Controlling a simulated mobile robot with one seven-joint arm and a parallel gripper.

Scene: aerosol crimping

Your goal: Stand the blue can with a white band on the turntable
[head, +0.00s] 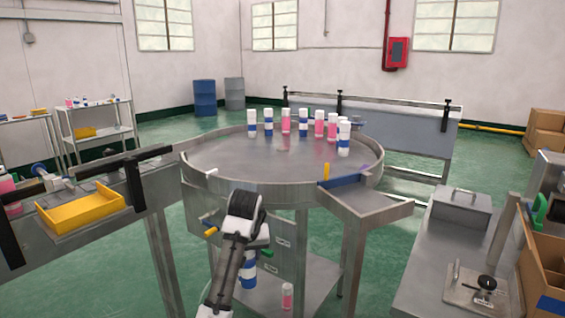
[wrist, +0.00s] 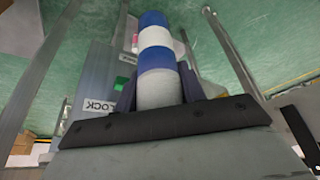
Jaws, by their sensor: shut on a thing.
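The blue can with a white band (wrist: 156,40) is in my gripper in the wrist view. It has a blue end, a white band, more blue and a pale section at the jaws. My gripper (wrist: 158,95) is shut around that pale section. In the head view the gripper (head: 247,238) is low at the near side of the turntable, outside its rim. A blue and white can (head: 248,272) shows below it, apparently the held one. The turntable (head: 230,160) is a round, rimmed metal table; its near and middle surface is bare.
Several pink or blue-banded cans (head: 332,125) stand along the turntable's far side. A blue bar with a yellow piece (head: 326,172) is at its right front. A pink can (head: 287,295) is on the lower shelf. A yellow tray (head: 80,208) sits on the left bench.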

